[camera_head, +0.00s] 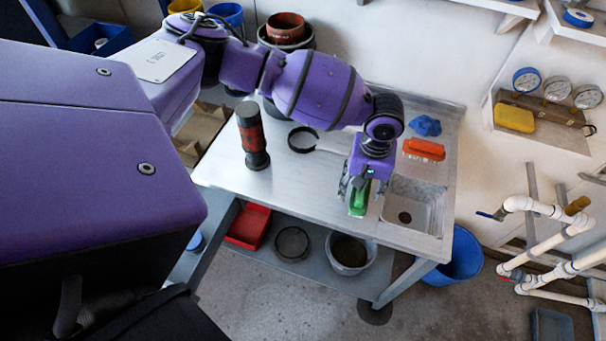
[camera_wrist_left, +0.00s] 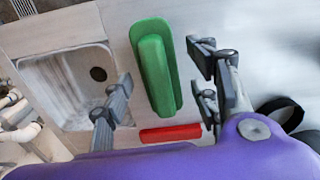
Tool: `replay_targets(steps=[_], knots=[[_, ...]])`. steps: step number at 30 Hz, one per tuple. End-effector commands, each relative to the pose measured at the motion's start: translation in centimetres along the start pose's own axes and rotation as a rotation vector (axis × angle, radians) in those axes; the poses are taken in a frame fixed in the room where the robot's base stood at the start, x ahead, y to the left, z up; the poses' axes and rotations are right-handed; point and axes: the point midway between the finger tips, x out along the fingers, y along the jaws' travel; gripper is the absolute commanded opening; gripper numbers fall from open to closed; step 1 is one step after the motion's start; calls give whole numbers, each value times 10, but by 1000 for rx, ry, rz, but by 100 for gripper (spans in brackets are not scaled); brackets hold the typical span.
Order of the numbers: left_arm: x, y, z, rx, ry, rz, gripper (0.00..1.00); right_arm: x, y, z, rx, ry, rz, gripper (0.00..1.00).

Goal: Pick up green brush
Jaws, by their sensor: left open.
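The green brush (camera_head: 358,198) lies on the metal table, left of the sink, partly hidden by my gripper in the head view. My left gripper (camera_head: 357,184) is above it, pointing down. In the left wrist view the green brush (camera_wrist_left: 155,70) lies lengthwise between the two spread sides of my left gripper (camera_wrist_left: 163,78). The fingers are open, with a gap visible on both sides of the brush. My right gripper is not in view.
The sink basin (camera_head: 412,207) is right of the brush. An orange-red brush (camera_head: 423,150) and a blue cloth (camera_head: 426,125) lie behind it. A dark red-banded cylinder (camera_head: 252,135) stands at left, and a black-rimmed strainer (camera_head: 303,140) lies behind. The table front at left is clear.

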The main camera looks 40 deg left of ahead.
Motion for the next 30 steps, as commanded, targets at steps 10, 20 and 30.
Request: replay_targets(steps=[10,20,30], knots=[[11,1,-2,1,5,2,55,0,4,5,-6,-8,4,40],[11,1,-2,1,5,2,14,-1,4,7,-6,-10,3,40],[10,1,-2,1,5,2,4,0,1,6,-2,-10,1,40]])
